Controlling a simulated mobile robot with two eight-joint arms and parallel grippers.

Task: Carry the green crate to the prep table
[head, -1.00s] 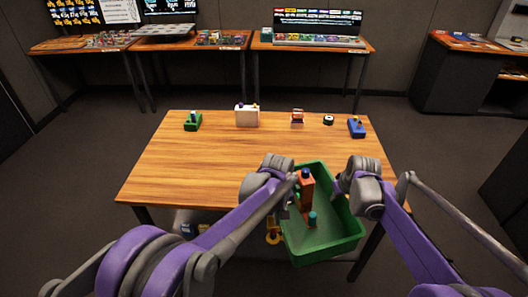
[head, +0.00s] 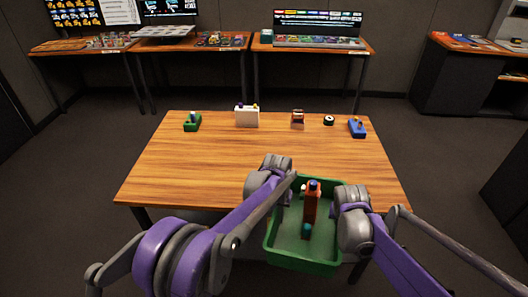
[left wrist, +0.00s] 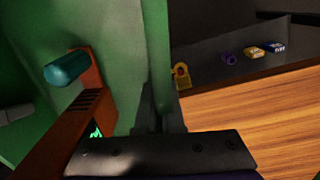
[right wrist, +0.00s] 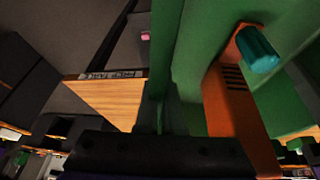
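The green crate (head: 303,264) is in front of the wooden table (head: 220,165), its far end by the table's near edge. It holds an orange-red part (head: 311,205) with a dark blue knob and a teal cylinder (head: 306,231). My left gripper (head: 287,187) is at the crate's left wall. In the left wrist view its fingers (left wrist: 160,112) close on the green wall. My right gripper (head: 336,200) is at the right wall. In the right wrist view its fingers (right wrist: 160,108) close on that wall. In the head view the fingertips are mostly hidden. The crate's underside is hidden.
Along the table's far edge stand a green device (head: 192,122), a white box (head: 247,116), a small red-and-white item (head: 297,118), a black round item (head: 328,120) and a blue device (head: 357,128). The table's middle and front are clear. Benches with screens stand behind.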

